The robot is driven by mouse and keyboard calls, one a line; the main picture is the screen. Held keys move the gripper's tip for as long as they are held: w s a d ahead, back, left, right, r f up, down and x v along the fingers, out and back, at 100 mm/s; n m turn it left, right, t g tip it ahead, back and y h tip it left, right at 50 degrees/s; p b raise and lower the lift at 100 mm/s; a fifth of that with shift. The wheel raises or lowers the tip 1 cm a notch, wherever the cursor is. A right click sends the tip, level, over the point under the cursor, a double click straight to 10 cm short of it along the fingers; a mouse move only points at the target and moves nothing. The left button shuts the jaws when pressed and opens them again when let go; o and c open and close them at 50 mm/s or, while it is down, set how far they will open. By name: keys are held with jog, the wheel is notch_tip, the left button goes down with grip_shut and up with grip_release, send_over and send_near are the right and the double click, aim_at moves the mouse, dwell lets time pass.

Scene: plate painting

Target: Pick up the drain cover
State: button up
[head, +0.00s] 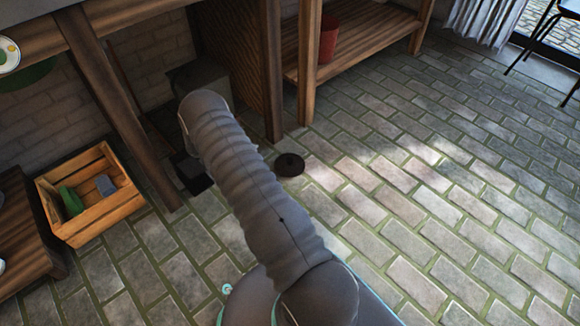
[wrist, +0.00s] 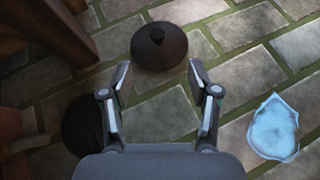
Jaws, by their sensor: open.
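The drain cover, a dark round disc with a small knob on top (wrist: 158,50), lies on the stone floor at the top middle of the wrist view. In the head view, it shows as a small dark disc (head: 290,165) just right of my arm. My gripper (wrist: 159,76) is open and empty, its two fingers spread apart. The fingertips appear just below the cover's near edge in the wrist view, with the cover ahead between and beyond them. I cannot tell the height gap. In the head view my gripper is hidden behind my arm.
A dark round patch (wrist: 80,125) lies left of my gripper; I cannot tell if it is a hole. A pale blue glassy piece (wrist: 273,128) lies at the right. Wooden posts (head: 272,90) stand near the cover. A wooden crate (head: 105,208) sits left.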

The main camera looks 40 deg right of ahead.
notch_tip(320, 180, down, 3)
send_near(289, 159)
jog(key=shift+s+d+f+n+b, duration=0.35)
jog(key=shift+s+d+f, duration=0.15)
jog(key=shift+s+d, duration=0.25)
jog(key=shift+w+b+x, duration=0.2)
jog(key=shift+x, duration=1.35)
jog(key=shift+w+b+x, duration=0.2)
jog(key=shift+x, duration=1.35)
jog(key=shift+c, duration=0.3)
grip_shut()
